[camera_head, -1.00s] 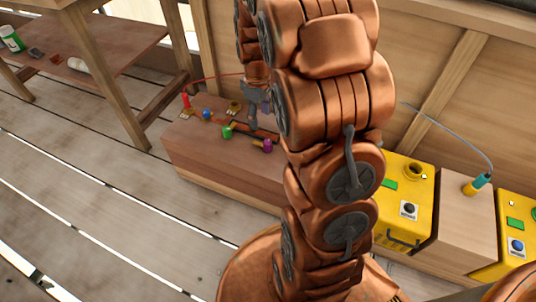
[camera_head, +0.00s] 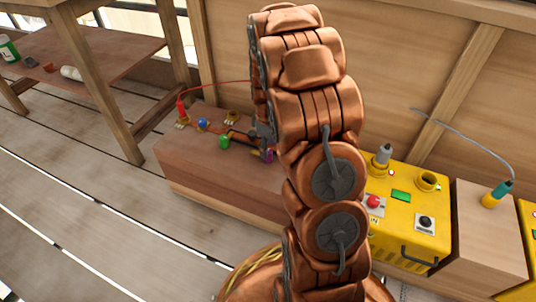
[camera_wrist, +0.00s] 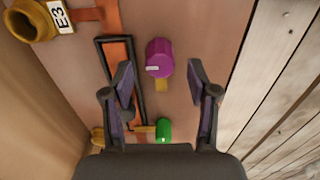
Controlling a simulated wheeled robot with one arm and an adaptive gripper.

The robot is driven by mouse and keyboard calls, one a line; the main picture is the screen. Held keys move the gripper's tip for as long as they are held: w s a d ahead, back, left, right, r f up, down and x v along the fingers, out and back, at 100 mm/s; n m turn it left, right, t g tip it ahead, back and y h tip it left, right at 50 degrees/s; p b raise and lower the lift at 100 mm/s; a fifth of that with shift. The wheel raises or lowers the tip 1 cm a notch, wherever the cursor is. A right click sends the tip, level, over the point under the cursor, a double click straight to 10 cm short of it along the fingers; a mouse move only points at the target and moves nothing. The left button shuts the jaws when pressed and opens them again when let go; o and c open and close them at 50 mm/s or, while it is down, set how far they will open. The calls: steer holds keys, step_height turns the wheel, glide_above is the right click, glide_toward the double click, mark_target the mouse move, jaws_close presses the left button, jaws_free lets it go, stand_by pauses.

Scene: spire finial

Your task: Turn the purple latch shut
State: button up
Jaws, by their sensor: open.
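The purple latch (camera_wrist: 159,58) is a round knob with a white mark, sitting on the wooden box top; a small yellow tab shows just below it in the wrist view. It also shows in the head view (camera_head: 267,155), partly behind my arm. My gripper (camera_wrist: 162,80) is open and empty above the box, its two fingers on either side of and a little short of the purple latch in the wrist view. It also shows small beside my arm in the head view (camera_head: 262,135). I cannot tell how high the fingertips are above the latch.
A black-framed orange panel (camera_wrist: 121,50) and a green knob (camera_wrist: 163,129) lie close to the fingers. A brass socket labelled E3 (camera_wrist: 33,20) is at upper left. A blue knob (camera_head: 202,125) and red plug (camera_head: 181,110) stand left. Yellow units (camera_head: 405,215) stand right.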

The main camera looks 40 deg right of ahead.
steer(key=shift+f+b, duration=0.4)
steer(key=shift+f, duration=1.05)
jaws_close()
